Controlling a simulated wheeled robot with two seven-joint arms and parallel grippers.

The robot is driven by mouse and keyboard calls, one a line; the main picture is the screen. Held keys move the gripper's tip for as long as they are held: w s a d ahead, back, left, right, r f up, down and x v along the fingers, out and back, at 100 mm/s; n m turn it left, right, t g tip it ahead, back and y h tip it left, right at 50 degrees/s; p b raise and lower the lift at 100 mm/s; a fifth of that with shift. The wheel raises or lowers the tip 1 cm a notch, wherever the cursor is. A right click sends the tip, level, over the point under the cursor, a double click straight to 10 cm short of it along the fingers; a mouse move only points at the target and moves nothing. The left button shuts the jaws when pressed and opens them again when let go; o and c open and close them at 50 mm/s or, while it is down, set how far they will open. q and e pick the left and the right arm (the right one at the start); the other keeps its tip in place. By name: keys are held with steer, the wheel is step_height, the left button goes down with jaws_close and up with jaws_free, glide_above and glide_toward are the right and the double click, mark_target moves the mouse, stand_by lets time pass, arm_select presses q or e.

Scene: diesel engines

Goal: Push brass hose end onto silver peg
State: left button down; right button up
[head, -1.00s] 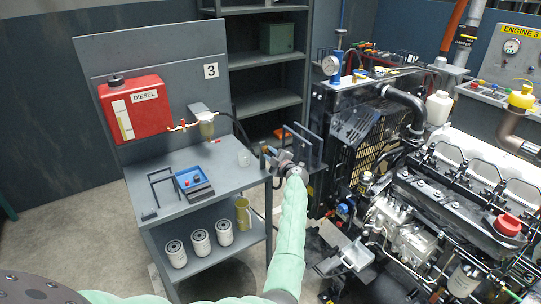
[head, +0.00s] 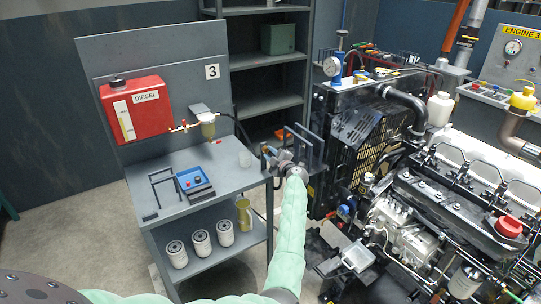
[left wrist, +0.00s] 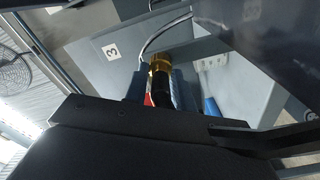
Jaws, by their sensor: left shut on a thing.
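My left gripper (head: 272,156) is at the right edge of the grey bench, small and partly hidden by my wrist in the head view. In the left wrist view, its blue fingers (left wrist: 172,90) are shut around the brass hose end (left wrist: 160,62). A short black length of hose (left wrist: 163,102) runs from the brass toward the camera. I cannot make out the silver peg in either view, nor whether the brass touches it. My right gripper is not in view.
The engine (head: 430,205) fills the right side.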

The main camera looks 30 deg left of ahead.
arm_select(q)
steer(key=shift+a, duration=0.1)
steer(key=c, duration=1.1)
jaws_free()
steer(key=shift+c, duration=0.2)
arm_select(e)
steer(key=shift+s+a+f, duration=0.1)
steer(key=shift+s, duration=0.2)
